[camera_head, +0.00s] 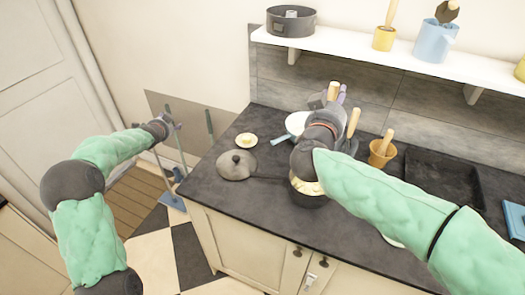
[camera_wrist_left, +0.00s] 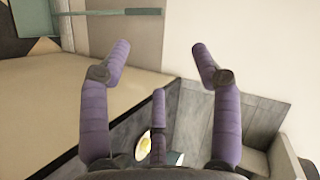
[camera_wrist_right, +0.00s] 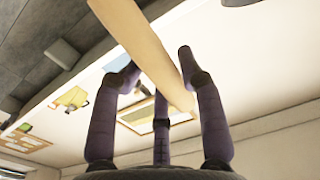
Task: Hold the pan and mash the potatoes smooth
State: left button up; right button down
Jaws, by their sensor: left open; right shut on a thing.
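The dark pan (camera_head: 310,200) sits on the counter with pale yellow potatoes (camera_head: 306,186) in it. Its handle (camera_head: 262,178) points left, and my right arm hides part of the pan. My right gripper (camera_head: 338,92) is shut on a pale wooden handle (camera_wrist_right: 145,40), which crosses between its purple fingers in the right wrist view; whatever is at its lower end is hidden. My left gripper (camera_head: 174,126) is open and empty, left of the counter and away from the pan; its spread fingers show in the left wrist view (camera_wrist_left: 161,50).
A white pan (camera_head: 297,122) is behind. An orange pot (camera_head: 381,155) with a wooden-handled tool and a black tray (camera_head: 440,180) stand right. A shelf (camera_head: 360,50) runs above.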

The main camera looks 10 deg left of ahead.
pick_arm(q)
jog(key=w+d+r+m, duration=0.2)
jog(key=w+d+r, duration=0.1)
jog(key=d+r, duration=0.35)
jog(key=m+g+h, duration=0.2)
jog(key=m+g, duration=0.2)
jog(key=g, duration=0.8)
send_over(263, 176)
notch_tip(263, 176, down, 12)
jog(key=shift+r, duration=0.15)
jog(key=c, duration=1.3)
jog(key=shift+o, duration=0.2)
